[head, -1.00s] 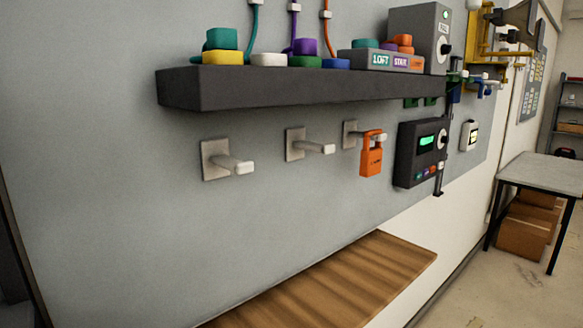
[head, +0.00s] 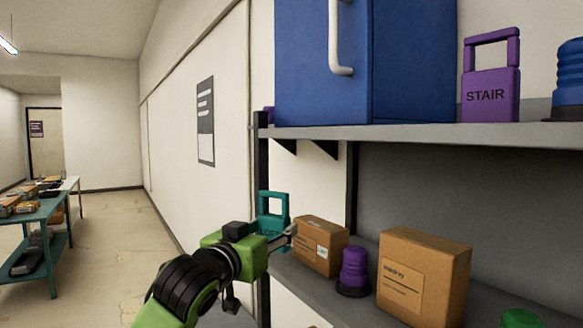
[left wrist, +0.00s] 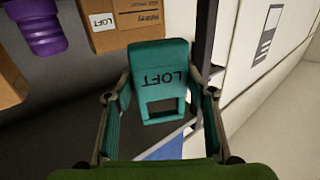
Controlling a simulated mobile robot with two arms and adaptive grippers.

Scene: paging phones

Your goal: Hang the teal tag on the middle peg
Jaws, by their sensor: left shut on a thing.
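The teal tag (head: 270,232), with a square loop handle on top, is upright at the left end of the lower shelf in the head view. My left gripper (head: 287,238) is shut on it. In the left wrist view, the fingers of my left gripper (left wrist: 160,96) press on both sides of the tag (left wrist: 155,57), and its label reads LOFT. I cannot tell whether its base touches the shelf. The pegs are out of view now. My right gripper is not in view.
A cardboard box (head: 318,246) stands close right of the tag, then a purple jar (head: 354,268) and a larger box (head: 423,277). The upper shelf (head: 450,136) holds a blue cabinet (head: 375,60) and a purple STAIR tag (head: 490,95). Open floor lies to the left.

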